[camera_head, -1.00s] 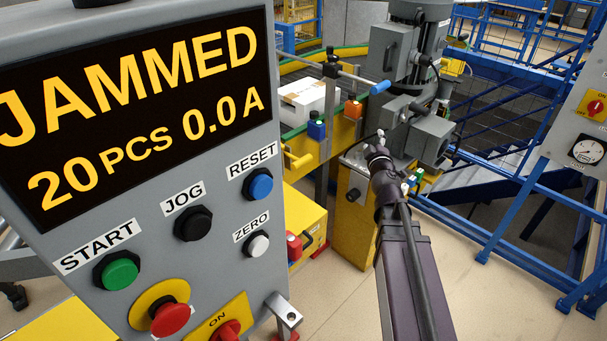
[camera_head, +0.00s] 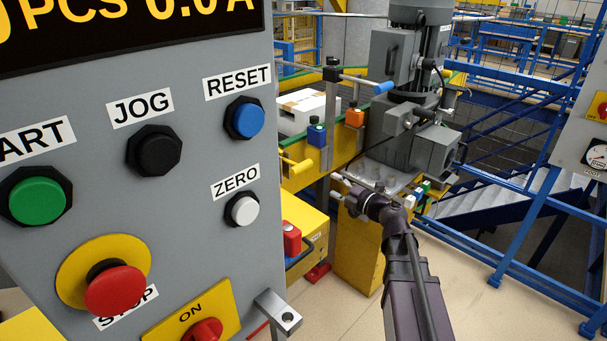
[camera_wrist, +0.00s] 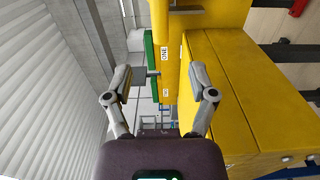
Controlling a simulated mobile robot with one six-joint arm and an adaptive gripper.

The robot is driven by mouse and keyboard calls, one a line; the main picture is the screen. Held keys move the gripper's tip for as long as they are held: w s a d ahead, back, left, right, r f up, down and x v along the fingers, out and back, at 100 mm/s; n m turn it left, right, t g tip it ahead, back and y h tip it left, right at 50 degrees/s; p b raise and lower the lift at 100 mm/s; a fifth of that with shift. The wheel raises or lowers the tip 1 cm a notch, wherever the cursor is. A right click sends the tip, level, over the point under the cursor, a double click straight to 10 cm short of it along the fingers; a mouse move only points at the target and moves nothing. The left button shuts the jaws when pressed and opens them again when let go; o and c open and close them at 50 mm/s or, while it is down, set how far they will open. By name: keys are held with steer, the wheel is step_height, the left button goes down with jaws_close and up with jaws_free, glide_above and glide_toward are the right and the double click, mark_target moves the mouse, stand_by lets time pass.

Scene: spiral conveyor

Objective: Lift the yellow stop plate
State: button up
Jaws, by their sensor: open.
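A yellow plate with a small bar handle (camera_head: 297,166) stands at the near end of the conveyor in the head view, left of my gripper; I take it to be the stop plate. My gripper (camera_head: 343,187) is at the conveyor's side, right of and a little below that plate and apart from it. In the wrist view my gripper (camera_wrist: 160,80) has its fingers spread, with nothing held between them. A yellow bar with small labels (camera_wrist: 166,60) and green parts lies beyond the fingers there; I cannot tell whether it belongs to the plate.
A white box (camera_head: 306,108) sits on the conveyor, with blue (camera_head: 317,136) and orange (camera_head: 354,117) blocks on its side. A grey motor unit (camera_head: 425,145) stands behind my gripper. The control panel (camera_head: 190,200) fills the left.

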mark_target(305, 169)
stand_by(0.4)
steer(key=x, duration=1.4)
steer(key=shift+s, duration=0.1)
jaws_close()
steer(key=shift+d, duration=0.4)
steer(key=shift+a, duration=0.25)
steer(key=shift+a+f+b, duration=0.1)
steer(key=shift+a+b, duration=0.15)
steer(key=shift+b, duration=0.05)
